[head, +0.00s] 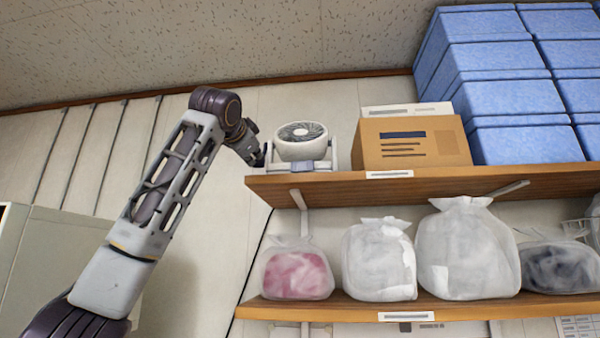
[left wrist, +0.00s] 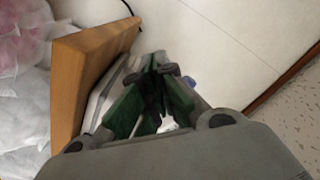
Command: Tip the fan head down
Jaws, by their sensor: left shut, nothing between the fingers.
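A small white desk fan (head: 301,149) stands at the left end of the upper shelf. Its round head shows a dark grille as a flattened oval on top, so it faces largely upward. The head sits between two white side supports over a base. My left gripper (head: 264,155) is at the fan's left side, close to the left support; I cannot tell whether it touches. In the left wrist view my left gripper's fingers (left wrist: 158,72) are shut and empty, with pale fan parts partly hidden behind them. My right gripper is not in view.
The wooden upper shelf (head: 420,179) also holds a cardboard box (head: 412,143) right of the fan and stacked blue boxes (head: 500,95). The lower shelf (head: 340,312) holds several plastic bags. The shelf edge (left wrist: 80,75) shows beside the gripper. Wall left of the shelf is clear.

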